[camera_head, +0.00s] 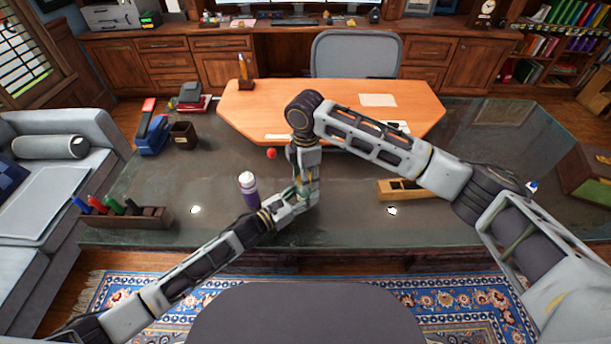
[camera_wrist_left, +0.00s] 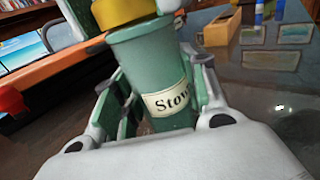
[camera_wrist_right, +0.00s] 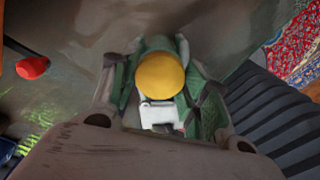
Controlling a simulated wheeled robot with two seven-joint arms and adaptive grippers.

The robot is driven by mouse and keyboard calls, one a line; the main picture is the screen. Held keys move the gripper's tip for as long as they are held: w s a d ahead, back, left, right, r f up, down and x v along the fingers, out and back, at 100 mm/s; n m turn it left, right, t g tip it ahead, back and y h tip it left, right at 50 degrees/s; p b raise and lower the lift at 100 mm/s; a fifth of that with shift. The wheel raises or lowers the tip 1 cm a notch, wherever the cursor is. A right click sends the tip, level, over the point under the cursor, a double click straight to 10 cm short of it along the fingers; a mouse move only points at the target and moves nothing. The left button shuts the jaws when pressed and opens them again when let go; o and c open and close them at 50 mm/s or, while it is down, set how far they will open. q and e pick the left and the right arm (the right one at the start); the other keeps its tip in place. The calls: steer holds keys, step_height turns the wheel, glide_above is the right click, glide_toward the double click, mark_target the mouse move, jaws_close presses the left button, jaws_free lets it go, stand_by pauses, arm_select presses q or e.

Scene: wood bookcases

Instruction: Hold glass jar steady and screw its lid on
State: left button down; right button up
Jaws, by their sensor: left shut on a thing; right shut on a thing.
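The jar (camera_wrist_left: 145,65) is green with a label reading "Stow" and more letters hidden. It stands between the fingers of my left gripper (camera_head: 299,198), which is shut on it from the side. The yellow lid (camera_wrist_left: 122,12) is on top of the jar, at its rim; I cannot tell how far it is threaded. My right gripper (camera_head: 305,172) points down from above and is shut on the lid, whose round yellow top shows in the right wrist view (camera_wrist_right: 160,76). In the head view the grippers hide most of the jar and lid.
A white-capped purple bottle (camera_head: 249,188) stands just left of my left gripper. A red object (camera_head: 271,153) lies behind it. The dark tabletop (camera_head: 345,220) is clear in front.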

steer(key=m, duration=0.4)
steer(key=shift+a, duration=0.1)
steer(key=m, duration=0.4)
steer(key=shift+m, duration=0.3)
steer(key=m, duration=0.8)
arm_select(q)
steer(key=shift+f, duration=0.1)
arm_select(e)
steer(key=m, duration=0.4)
steer(key=shift+m, duration=0.3)
steer(key=m, duration=0.3)
steer(key=shift+m, duration=0.4)
arm_select(q)
steer(key=shift+s, duration=0.1)
arm_select(e)
steer(key=m, duration=0.8)
steer(key=shift+m, duration=0.4)
steer(key=o, duration=1)
